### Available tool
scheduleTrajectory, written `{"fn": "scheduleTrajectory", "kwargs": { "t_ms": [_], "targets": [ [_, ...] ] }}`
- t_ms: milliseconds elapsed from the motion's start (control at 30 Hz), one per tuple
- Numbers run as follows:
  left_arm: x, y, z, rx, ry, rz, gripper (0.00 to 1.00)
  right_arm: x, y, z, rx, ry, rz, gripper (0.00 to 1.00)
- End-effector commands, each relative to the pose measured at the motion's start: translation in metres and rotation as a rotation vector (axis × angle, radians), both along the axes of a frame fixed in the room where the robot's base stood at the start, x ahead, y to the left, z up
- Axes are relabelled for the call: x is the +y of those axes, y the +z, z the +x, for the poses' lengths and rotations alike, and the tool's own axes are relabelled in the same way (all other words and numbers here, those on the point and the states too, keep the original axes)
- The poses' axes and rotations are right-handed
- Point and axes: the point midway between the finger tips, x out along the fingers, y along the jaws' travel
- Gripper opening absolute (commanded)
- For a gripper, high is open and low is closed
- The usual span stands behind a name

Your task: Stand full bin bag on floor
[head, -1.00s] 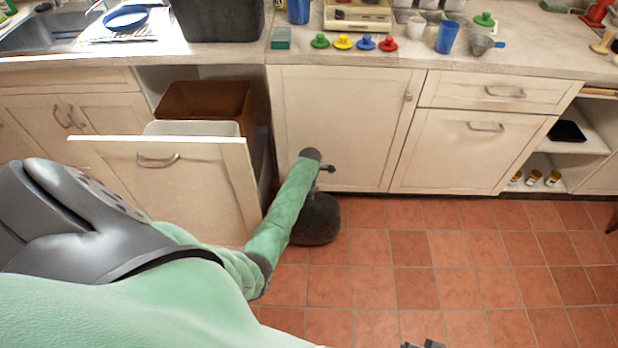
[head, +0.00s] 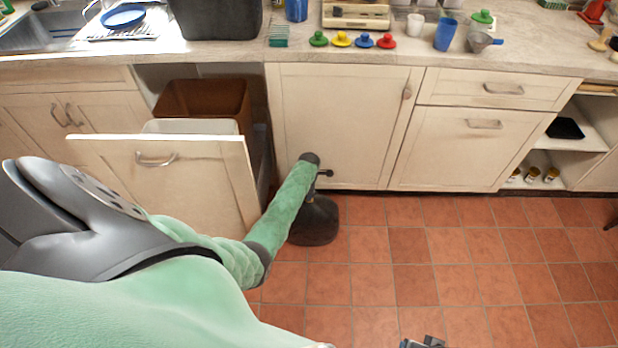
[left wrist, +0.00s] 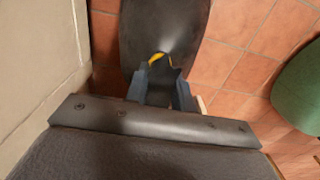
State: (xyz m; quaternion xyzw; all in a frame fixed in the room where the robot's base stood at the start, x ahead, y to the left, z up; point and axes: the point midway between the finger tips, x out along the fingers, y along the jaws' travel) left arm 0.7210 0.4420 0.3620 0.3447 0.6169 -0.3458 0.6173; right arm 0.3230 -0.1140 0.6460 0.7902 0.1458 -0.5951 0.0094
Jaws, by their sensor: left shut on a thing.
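The black bin bag (head: 314,224) hangs or stands at the tiled floor in front of the closed cabinet door, partly behind my left forearm. I cannot tell whether its bottom touches the tiles. My left gripper is mostly hidden by my wrist in the head view. In the left wrist view, my left gripper (left wrist: 160,80) is shut on the top of the bag (left wrist: 165,28), where a yellow tie shows between the fingers. At the bottom edge of the head view, a small dark part of my right gripper (head: 424,343) shows; its fingers cannot be made out.
A pulled-out bin drawer (head: 175,180) stands left of the bag, with a brown bin (head: 205,98) and a pale bin (head: 190,127) inside. The closed cabinet door (head: 340,120) is behind the bag. The tiled floor (head: 450,260) to the right is clear.

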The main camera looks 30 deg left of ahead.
Motion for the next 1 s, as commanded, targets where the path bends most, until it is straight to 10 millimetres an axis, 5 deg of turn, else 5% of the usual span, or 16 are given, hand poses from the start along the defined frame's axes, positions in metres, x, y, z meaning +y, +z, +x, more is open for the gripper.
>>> {"fn": "scheduleTrajectory", "kwargs": {
  "t_ms": [133,533,1000],
  "targets": [
    [0.000,0.000,0.000,0.000,0.000,0.000,0.46,0.000,-0.001,0.001,-0.002,0.000,0.000,0.36],
    [0.000,0.008,0.001,-0.001,0.000,0.000,0.46,-0.001,-0.001,-0.001,0.007,0.002,-0.004,0.36],
    [0.000,0.090,0.001,-0.002,-0.001,0.000,0.46,-0.005,0.004,-0.003,0.011,0.000,-0.011,0.36]
  ]
}}
